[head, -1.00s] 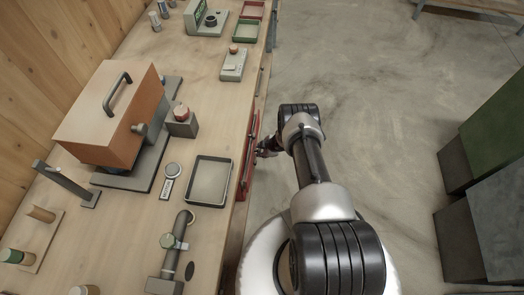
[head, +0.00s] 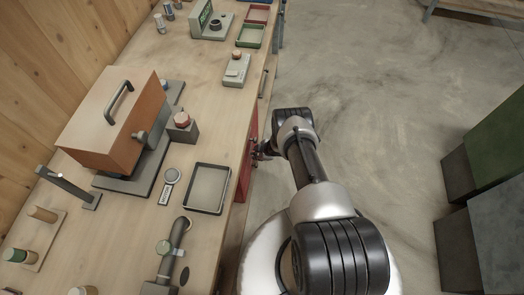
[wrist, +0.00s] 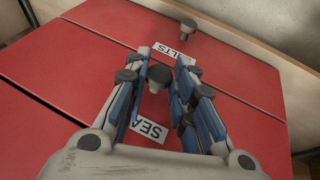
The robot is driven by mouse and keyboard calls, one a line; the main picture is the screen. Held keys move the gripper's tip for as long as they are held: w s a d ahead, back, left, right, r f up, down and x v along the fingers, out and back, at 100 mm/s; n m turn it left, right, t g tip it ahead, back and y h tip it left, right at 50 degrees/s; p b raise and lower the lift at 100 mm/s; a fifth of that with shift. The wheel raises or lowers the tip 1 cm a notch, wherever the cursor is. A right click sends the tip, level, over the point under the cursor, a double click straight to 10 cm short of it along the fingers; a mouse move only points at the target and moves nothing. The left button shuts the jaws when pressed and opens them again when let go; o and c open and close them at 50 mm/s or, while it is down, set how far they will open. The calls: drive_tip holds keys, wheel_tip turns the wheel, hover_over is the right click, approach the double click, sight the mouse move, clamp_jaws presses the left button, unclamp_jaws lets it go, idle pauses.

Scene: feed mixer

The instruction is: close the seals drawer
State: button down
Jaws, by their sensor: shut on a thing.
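The seals drawer (wrist: 65,75) is the red middle front in the wrist view, with a white label (wrist: 148,130) reading "SEA" and the rest covered by a finger. Its dark round knob (wrist: 157,75) sits between the fingers of my gripper (wrist: 164,58), which is shut on it. The front looks about level with its red neighbours, with thin dark gaps between them. In the head view my gripper (head: 262,149) is at the bench's right side, against the red drawer fronts (head: 246,168), which are mostly hidden under the bench edge.
Another red front with a label ending "LTS" (wrist: 174,50) and its own knob (wrist: 188,27) adjoins. The wooden bench (head: 215,120) carries an orange-lidded box (head: 110,125) and a shallow tray (head: 207,188). Grey floor right of my arm is open up to dark bins (head: 480,190).

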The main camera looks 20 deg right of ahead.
drive_tip(key=shift+w+a, duration=0.1)
drive_tip(key=shift+a, duration=0.05)
drive_tip(key=c, duration=1.3)
unclamp_jaws()
drive_tip(key=shift+a, duration=0.1)
drive_tip(key=shift+c, duration=0.2)
drive_tip(key=shift+r, duration=0.15)
drive_tip(key=v, duration=1.1)
drive_tip(key=shift+s+r, duration=0.25)
drive_tip(key=shift+s, duration=0.05)
